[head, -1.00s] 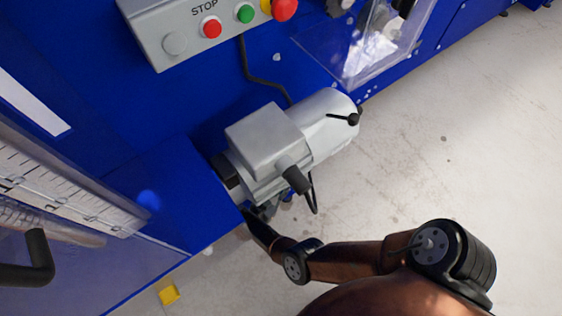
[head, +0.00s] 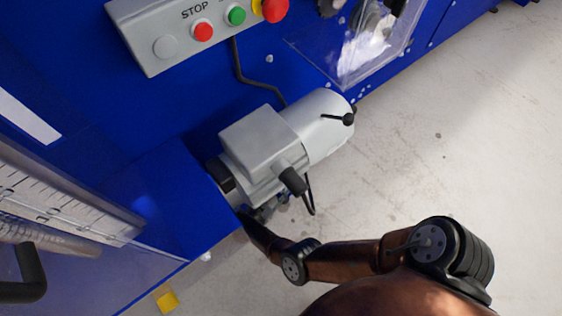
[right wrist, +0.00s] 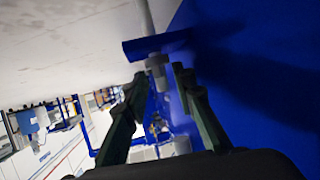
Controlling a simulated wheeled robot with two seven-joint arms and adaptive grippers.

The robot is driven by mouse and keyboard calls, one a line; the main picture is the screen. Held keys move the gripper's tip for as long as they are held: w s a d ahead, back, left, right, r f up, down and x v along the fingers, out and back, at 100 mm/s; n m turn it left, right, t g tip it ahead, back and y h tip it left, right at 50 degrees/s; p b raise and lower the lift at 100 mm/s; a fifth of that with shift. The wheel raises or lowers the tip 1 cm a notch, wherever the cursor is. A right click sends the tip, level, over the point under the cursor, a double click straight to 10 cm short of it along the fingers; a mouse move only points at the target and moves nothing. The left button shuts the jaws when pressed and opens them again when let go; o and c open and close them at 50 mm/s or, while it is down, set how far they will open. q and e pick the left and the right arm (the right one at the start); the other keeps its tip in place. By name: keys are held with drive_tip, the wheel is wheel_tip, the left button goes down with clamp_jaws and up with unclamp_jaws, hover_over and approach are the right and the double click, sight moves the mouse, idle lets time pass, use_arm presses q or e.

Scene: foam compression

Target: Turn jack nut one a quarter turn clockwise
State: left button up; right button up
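In the right wrist view a grey nut-like piece (right wrist: 157,64) sits on a grey rod below the edge of a blue plate; I cannot tell if it is jack nut one. My right gripper (right wrist: 159,77) is open, its two dark fingers on either side of that piece near the tips. A gap shows at the left finger; contact on the right is unclear. In the head view my right gripper (head: 264,208) is beside the grey motor (head: 262,140), partly hidden under it, and the nut is not visible there. My left gripper is out of view.
The blue machine body (head: 165,205) fills the left. A control box (head: 150,40) with buttons stands above the motor. A clear guard (head: 350,55), a ruler scale (head: 70,195) and a black handle (head: 30,275) surround it. Pale floor (head: 450,160) is free at right.

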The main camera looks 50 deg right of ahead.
drive_tip(key=shift+a, duration=0.1)
drive_tip(key=v, duration=1.1)
drive_tip(key=shift+a+r, duration=0.15)
drive_tip(key=shift+a, duration=0.25)
